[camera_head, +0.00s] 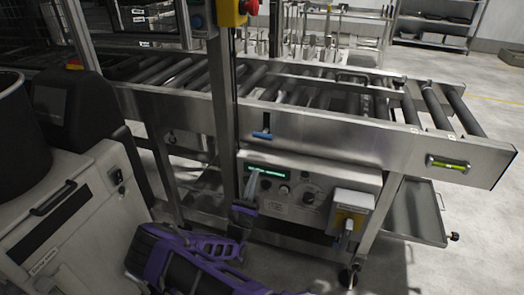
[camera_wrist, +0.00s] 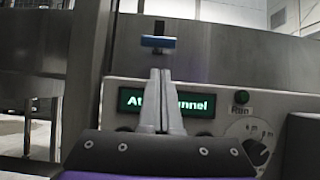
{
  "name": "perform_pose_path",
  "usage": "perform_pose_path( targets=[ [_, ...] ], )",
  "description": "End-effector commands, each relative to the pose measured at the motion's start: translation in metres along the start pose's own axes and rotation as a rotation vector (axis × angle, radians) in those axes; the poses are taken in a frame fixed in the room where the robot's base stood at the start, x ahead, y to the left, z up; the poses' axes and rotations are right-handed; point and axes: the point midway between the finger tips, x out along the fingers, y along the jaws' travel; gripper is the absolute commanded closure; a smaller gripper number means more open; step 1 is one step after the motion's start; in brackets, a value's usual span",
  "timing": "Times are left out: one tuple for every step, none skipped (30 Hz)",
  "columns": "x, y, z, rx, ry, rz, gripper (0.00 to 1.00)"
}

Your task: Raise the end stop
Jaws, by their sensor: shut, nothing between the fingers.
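A blue-ended lever (camera_head: 262,135) sticks out of a vertical slot in the steel side rail of the roller conveyor (camera_head: 330,135). In the wrist view the blue lever (camera_wrist: 158,42) is just above my fingertips, with a small gap in the picture. My gripper (camera_head: 254,174) is shut and empty, pointing up in front of the control box below the rail. In the wrist view its two fingers (camera_wrist: 160,73) are together and cover the middle of the green-lit display. I cannot tell which part is the end stop.
The control box (camera_head: 308,190) has a lit display (camera_head: 267,171) and knobs. A yellow and grey switch (camera_head: 350,212) is at its right. A steel post (camera_head: 224,100) stands left of the lever. A yellow-green level-like piece (camera_head: 447,164) is on the rail's right end.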

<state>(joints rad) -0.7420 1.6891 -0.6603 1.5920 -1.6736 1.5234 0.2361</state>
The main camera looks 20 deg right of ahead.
Motion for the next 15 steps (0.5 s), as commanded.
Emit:
perform_pose_path(
  targets=[
    [0.000,0.000,0.000,0.000,0.000,0.000,1.00],
    [0.000,0.000,0.000,0.001,0.000,-0.001,1.00],
    [0.000,0.000,0.000,0.001,-0.001,-0.001,1.00],
    [0.000,0.000,0.000,0.001,-0.001,-0.001,1.00],
    [0.000,0.000,0.001,0.001,-0.001,-0.001,1.00],
    [0.001,0.000,0.001,0.001,-0.001,-0.001,1.00],
    [0.001,0.000,0.001,0.001,-0.001,-0.002,1.00],
    [0.002,0.000,0.001,0.001,-0.001,-0.002,1.00],
    [0.004,0.000,0.001,0.001,-0.002,-0.003,1.00],
    [0.007,0.000,0.001,0.002,-0.002,-0.003,1.00],
    [0.010,0.000,0.001,0.002,-0.002,-0.004,1.00],
    [0.015,0.000,0.001,0.002,-0.002,-0.004,1.00],
    [0.020,0.000,0.001,0.002,-0.002,-0.004,1.00],
    [0.025,-0.001,0.001,0.001,-0.002,-0.005,1.00],
    [0.032,-0.001,0.001,0.002,-0.003,-0.005,1.00]
  ],
)
